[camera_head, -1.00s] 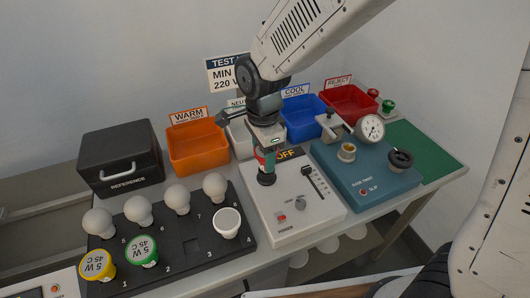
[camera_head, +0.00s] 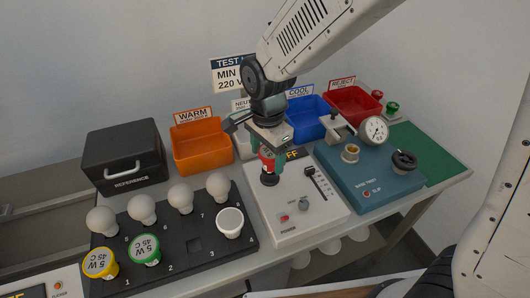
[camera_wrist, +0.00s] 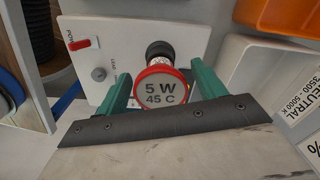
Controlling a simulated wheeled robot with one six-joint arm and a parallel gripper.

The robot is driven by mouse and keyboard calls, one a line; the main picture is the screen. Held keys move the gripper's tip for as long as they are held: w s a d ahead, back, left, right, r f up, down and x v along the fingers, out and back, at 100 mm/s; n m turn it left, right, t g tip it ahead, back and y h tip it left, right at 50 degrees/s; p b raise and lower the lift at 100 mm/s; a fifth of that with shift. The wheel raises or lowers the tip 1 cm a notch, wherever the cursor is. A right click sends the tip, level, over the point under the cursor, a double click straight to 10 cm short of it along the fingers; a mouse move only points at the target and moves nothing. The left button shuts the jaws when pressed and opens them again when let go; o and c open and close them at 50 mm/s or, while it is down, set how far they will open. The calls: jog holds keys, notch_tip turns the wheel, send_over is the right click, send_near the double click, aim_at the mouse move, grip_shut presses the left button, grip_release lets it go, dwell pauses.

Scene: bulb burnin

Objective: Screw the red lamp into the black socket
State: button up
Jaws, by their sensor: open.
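The red lamp (camera_wrist: 160,89), with a red rim and a face marked 5 W 45 C, sits upright in line with the black socket (camera_wrist: 159,49). In the head view the lamp (camera_head: 267,160) is directly above the socket (camera_head: 269,180), on the white power unit. How deep its base is in the socket cannot be told. My gripper (camera_wrist: 161,76) has its green fingers on either side of the lamp, with gaps visible in the wrist view. In the head view my gripper (camera_head: 268,163) points down over the socket and partly hides the lamp.
The white power unit (camera_head: 287,222) has a slider, knob and red switch; its display is partly hidden. A black bulb tray (camera_head: 170,264) stands left, a blue-green test unit (camera_head: 367,184) right. Orange (camera_head: 200,158), white, blue (camera_head: 305,125) and red (camera_head: 355,110) bins stand behind.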

jog(key=n, duration=0.4)
jog(key=shift+s+d+n, duration=0.1)
jog(key=shift+d+n, duration=0.15)
jog(key=shift+n, duration=0.05)
jog(key=n, duration=0.4)
jog(key=shift+s+d, duration=0.1)
jog(key=shift+d, duration=0.05)
jog(key=n, duration=0.4)
jog(key=shift+s+d+n, duration=0.1)
jog(key=shift+d+n, duration=0.1)
jog(key=shift+n, duration=0.1)
jog(key=n, duration=0.5)
jog(key=shift+s+d+n, duration=0.1)
jog(key=shift+d+n, duration=0.15)
jog(key=shift+n, duration=0.05)
